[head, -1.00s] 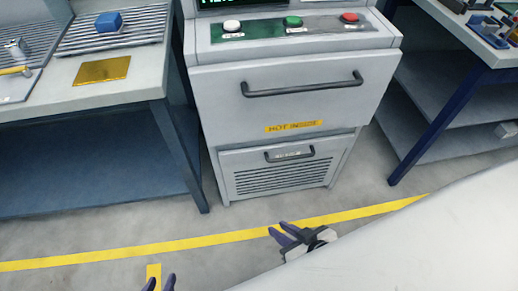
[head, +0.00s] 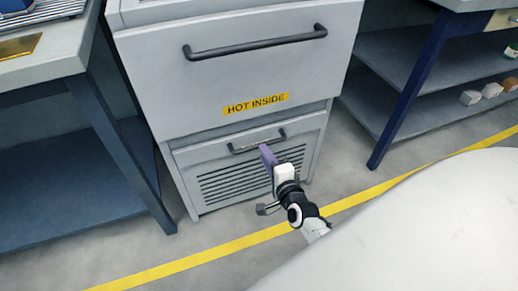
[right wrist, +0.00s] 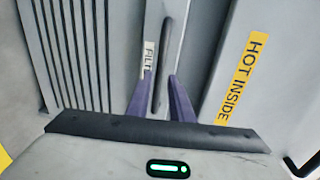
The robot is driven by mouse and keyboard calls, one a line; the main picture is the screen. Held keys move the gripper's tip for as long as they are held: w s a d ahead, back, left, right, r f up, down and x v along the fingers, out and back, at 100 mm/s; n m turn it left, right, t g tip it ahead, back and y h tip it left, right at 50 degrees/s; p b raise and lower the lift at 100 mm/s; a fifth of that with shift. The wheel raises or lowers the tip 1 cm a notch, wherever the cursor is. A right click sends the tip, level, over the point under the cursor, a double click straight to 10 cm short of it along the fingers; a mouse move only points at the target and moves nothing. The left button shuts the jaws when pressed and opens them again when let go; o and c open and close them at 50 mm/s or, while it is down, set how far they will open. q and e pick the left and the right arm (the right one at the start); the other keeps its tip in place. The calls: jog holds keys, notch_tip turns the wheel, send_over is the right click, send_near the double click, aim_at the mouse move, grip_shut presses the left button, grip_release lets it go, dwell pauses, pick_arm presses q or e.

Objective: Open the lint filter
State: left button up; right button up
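The lint filter is the lower grey panel (head: 203,163) with dark vent slots, under the large upper drawer of the machine. It looks closed. Its dark bar handle (head: 243,148) has a label behind it that starts "FILT" in the right wrist view (right wrist: 149,60). My right gripper (head: 266,152) is at the right part of this handle. In the right wrist view its two purple fingers (right wrist: 160,78) stand apart, with the handle (right wrist: 167,35) running between them and a gap showing. Whether they touch the bar is unclear. My left gripper is out of view.
The upper drawer (head: 180,95) has a longer handle (head: 255,42) and a yellow "HOT INSIDE" label (head: 256,104). A workbench leg (head: 125,150) stands at left, a blue shelf leg (head: 403,95) at right. The floor in front, with a yellow line (head: 190,262), is clear.

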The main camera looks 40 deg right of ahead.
jog(key=b+x, duration=0.1)
jog(key=x, duration=0.4)
jog(key=shift+w+d+f+b, duration=0.1)
jog(key=shift+w+b, duration=0.2)
jog(key=shift+w, duration=0.05)
grip_shut()
